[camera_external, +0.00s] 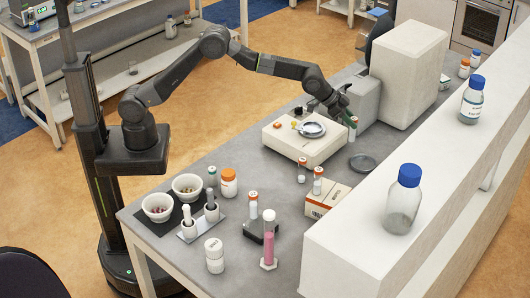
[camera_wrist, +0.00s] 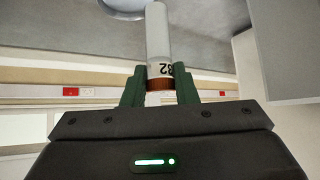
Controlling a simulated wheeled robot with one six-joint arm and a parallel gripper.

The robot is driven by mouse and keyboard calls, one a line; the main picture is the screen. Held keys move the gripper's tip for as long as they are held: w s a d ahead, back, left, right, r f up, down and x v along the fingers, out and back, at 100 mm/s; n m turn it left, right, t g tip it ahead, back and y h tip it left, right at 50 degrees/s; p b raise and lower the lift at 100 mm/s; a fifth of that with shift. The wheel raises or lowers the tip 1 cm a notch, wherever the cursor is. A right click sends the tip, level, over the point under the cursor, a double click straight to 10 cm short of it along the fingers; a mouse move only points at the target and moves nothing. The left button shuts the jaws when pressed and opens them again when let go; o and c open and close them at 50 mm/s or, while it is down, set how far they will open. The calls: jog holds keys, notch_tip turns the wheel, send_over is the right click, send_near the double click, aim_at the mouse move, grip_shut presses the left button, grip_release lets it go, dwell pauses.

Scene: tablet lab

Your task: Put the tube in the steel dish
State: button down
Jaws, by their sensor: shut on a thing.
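My gripper (camera_external: 347,110) is shut on a tube (camera_external: 352,130) with a white body, holding it roughly upright above the grey bench. In the wrist view the green fingers grip the tube (camera_wrist: 158,35) around its orange-brown part, near printed figures. A round grey steel dish (camera_external: 362,162) lies on the bench, below and slightly right of the held tube, apart from it.
The white balance (camera_external: 290,146) stands left of the tube, with small items on it. A grey box (camera_external: 355,98) and a large white block (camera_external: 408,70) stand behind. Orange-capped vials, a carton (camera_external: 327,200) and a white raised shelf (camera_external: 345,250) stand nearer the camera.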

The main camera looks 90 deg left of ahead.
jog(key=w+d+r, duration=0.2)
jog(key=d+r, duration=0.1)
jog(key=r, duration=0.2)
notch_tip(320, 180, down, 10)
jog(key=p, duration=0.2)
jog(key=shift+d, duration=0.25)
jog(key=shift+f+b, duration=0.55)
jog(key=shift+b, duration=0.05)
jog(key=c, duration=1.1)
grip_release()
jog(key=shift+c, duration=0.2)
jog(key=shift+r, duration=0.15)
